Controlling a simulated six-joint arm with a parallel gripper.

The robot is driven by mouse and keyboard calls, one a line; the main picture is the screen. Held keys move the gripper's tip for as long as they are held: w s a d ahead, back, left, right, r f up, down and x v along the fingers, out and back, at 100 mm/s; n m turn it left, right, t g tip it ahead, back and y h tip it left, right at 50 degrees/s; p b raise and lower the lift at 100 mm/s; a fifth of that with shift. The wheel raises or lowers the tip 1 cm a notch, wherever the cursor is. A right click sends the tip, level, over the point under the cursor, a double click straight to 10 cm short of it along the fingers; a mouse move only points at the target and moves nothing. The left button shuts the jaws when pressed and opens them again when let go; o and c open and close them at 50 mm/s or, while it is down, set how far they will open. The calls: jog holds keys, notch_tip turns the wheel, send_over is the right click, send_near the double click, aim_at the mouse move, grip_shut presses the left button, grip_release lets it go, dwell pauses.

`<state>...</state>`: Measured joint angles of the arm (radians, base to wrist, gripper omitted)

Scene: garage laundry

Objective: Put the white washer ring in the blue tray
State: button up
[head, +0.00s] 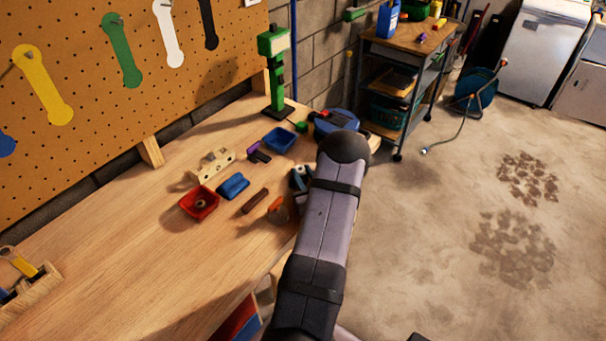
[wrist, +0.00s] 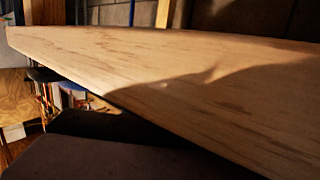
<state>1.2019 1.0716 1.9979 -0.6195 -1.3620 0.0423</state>
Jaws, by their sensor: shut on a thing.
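The blue tray (head: 279,139) sits on the workbench toward the back, left of my arm's elbow, and looks empty. I cannot make out a white washer ring in either view. My gripper (head: 299,184) is partly hidden beside my arm, low over the bench's right side. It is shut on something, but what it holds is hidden. The tray stands behind the gripper and a little to the left. The wrist view shows mostly a wooden board edge close up, with a dark shape across the bottom, and no clear fingertips.
A red tray (head: 199,203) holds a small dark ring-like piece. A green stand (head: 277,85) rises behind the blue tray.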

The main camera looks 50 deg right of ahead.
jog(key=o, duration=1)
jog(key=shift+s+p, duration=0.1)
jog(key=shift+p, duration=0.2)
jog(key=shift+s+a+f+b, duration=0.1)
jog(key=shift+s+a+b, duration=0.1)
jog(key=shift+s+b, duration=0.1)
jog(key=b+v, duration=0.2)
jog(key=v, duration=0.3)
jog(key=shift+w+a+f+b, duration=0.1)
jog(key=shift+w+a+b, duration=0.05)
jog(key=shift+b, duration=0.15)
jog(key=shift+v, duration=0.8)
jog(key=shift+o, duration=0.5)
jog(key=shift+a, duration=0.1)
